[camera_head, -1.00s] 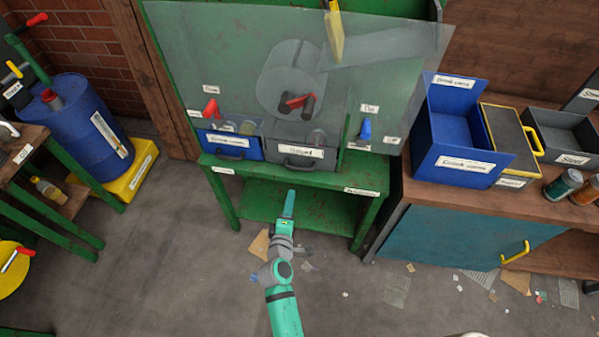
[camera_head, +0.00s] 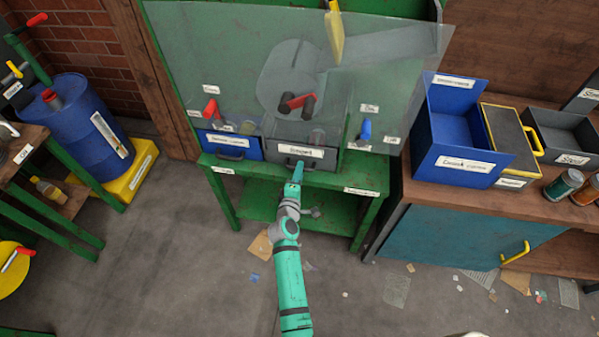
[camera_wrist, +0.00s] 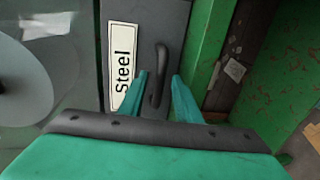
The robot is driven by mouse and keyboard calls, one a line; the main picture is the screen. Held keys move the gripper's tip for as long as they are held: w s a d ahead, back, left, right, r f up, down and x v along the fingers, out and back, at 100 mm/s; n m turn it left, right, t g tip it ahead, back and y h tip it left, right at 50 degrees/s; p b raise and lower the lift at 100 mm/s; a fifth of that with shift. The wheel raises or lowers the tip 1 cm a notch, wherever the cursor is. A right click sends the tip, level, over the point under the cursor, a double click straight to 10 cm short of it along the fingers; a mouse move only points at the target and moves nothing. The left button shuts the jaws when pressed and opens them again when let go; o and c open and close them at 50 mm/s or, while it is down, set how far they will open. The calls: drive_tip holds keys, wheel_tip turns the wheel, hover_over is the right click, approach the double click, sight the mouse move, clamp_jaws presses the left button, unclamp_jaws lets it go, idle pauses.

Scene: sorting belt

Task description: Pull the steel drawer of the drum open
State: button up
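The steel drawer (camera_head: 328,160) is the grey drawer under the drum (camera_head: 292,75), in the middle of the green stand. In the wrist view its grey front (camera_wrist: 169,22) bears a white label reading "Steel" (camera_wrist: 122,65) and a dark bar handle (camera_wrist: 160,65). My gripper (camera_head: 298,166) is at the drawer's front, by the handle. In the wrist view my gripper (camera_wrist: 159,76) is open, with one teal fingertip on each side of the handle's lower part. I cannot tell whether the fingers touch the handle.
A blue drawer (camera_head: 230,146) sits directly left of the grey one. A clear panel (camera_head: 215,45) covers the drum above. A blue lever (camera_head: 365,129) is to the right. The green lower shelf (camera_head: 260,205) is below. Open floor lies in front of the stand.

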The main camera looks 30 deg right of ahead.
drive_tip(key=shift+w+d, duration=0.2)
drive_tip(key=shift+w, duration=0.05)
clamp_jaws()
